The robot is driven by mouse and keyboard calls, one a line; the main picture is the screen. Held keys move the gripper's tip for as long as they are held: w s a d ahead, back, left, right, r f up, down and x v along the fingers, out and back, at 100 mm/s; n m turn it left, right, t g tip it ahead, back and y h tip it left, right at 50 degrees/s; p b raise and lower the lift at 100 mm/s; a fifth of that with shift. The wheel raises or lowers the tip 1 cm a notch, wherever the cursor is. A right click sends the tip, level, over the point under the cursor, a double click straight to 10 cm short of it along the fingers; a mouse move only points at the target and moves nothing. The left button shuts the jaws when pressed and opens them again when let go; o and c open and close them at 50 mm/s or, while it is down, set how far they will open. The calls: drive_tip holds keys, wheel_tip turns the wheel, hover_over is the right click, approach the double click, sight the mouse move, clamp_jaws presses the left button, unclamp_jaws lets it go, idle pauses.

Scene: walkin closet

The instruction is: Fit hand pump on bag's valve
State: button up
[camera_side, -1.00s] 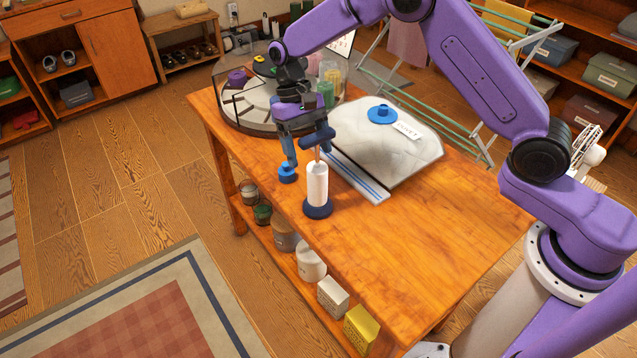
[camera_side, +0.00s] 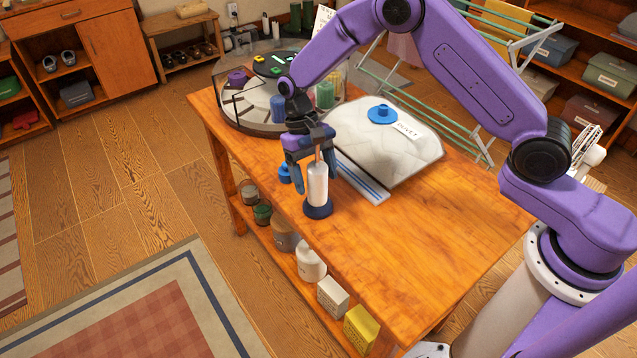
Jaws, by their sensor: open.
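The hand pump (camera_side: 317,187) stands upright on the table, a white cylinder with a dark blue base; its handle at the top is mostly hidden by my gripper. My gripper (camera_side: 315,180) is open and points down over the pump, with one finger on each side of the upper cylinder; I cannot tell whether either touches it. The pale, puffy bag (camera_side: 410,150) lies behind and to the right, with a white label. Its round blue valve (camera_side: 382,113) sits on top, uncovered. A striped blue and white strip (camera_side: 362,182) runs along the bag's near edge.
A small blue cap (camera_side: 284,173) lies on the table, partly behind my gripper's left finger. A round divided carousel (camera_side: 262,126) with coloured items stands at the table's far end. The wooden table's right front (camera_side: 430,235) is clear. A drying rack stands behind.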

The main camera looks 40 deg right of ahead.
sight(316, 165)
drive_tip(key=c, duration=0.9)
drive_tip(key=shift+r, duration=2.05)
wheel_tip(316, 165, up, 23)
drive_tip(key=w+d+n+h, duration=0.1)
drive_tip(key=w+d+n, duration=0.2)
drive_tip(key=d, duration=1)
drive_tip(key=w+d+n+h, duration=0.1)
drive_tip(key=w+d+n, duration=0.25)
drive_tip(key=d, duration=0.95)
drive_tip(key=shift+t, duration=0.4)
drive_tip(key=shift+a+f, duration=0.15)
drive_tip(key=shift+f, duration=4.95)
